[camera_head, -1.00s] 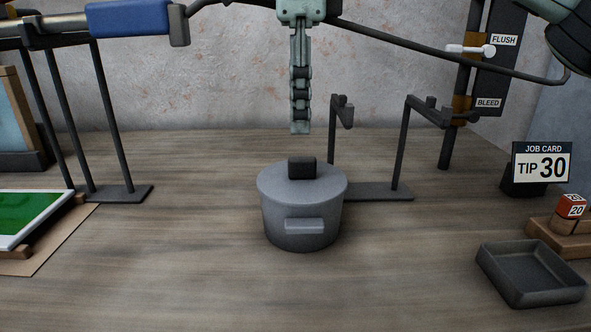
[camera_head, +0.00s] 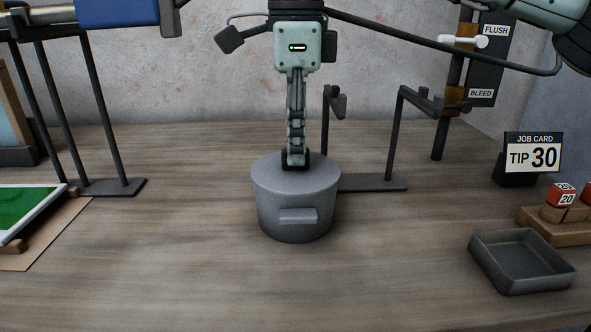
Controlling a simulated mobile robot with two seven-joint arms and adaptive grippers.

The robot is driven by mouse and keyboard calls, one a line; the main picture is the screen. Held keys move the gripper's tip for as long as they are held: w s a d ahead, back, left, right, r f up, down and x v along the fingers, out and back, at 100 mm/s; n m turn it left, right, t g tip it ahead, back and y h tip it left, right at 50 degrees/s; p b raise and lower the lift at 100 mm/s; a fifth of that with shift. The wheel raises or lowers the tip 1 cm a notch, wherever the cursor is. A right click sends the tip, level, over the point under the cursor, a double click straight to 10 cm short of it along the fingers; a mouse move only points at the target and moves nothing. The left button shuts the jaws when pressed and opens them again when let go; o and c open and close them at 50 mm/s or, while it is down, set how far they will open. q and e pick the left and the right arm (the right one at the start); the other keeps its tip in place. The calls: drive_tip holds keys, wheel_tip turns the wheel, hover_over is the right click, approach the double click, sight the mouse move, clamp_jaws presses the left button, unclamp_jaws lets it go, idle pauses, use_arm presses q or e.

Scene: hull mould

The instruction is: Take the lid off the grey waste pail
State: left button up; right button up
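The grey waste pail (camera_head: 295,220) stands upright on the wooden bench, with a small grey handle on its front. Its flat grey lid (camera_head: 272,177) sits on the rim. The lid's dark knob (camera_head: 308,159) is mostly hidden behind my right gripper. My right gripper (camera_head: 296,162) points straight down with its fingertips at the knob. It is seen edge-on, so the gap between the fingers does not show, and I cannot tell whether it grips the knob. My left gripper is not in view.
A dark metal stand (camera_head: 375,183) is just behind the pail on the right. A dark tray (camera_head: 522,282), a job card reading TIP 30 (camera_head: 533,156) and a red cube (camera_head: 560,196) are at the right. A green panel (camera_head: 25,208) lies at the left. The bench front is clear.

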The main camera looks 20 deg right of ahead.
clamp_jaws()
drive_tip(key=shift+r, duration=0.5)
drive_tip(key=shift+s+a+r, duration=0.1)
drive_tip(key=shift+s+r, duration=0.1)
drive_tip(key=shift+r, duration=0.4)
drive_tip(key=shift+s+a+r, duration=0.1)
drive_tip(key=shift+s+r, duration=0.05)
drive_tip(key=shift+r, duration=0.45)
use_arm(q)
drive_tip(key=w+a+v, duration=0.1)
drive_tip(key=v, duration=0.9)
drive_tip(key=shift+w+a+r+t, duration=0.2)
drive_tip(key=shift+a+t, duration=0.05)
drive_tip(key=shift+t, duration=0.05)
use_arm(e)
drive_tip(key=s+a+r, duration=0.2)
drive_tip(key=s, duration=0.6)
drive_tip(key=s+a+r, duration=0.2)
drive_tip(key=s, duration=0.6)
drive_tip(key=shift+s+a, duration=0.3)
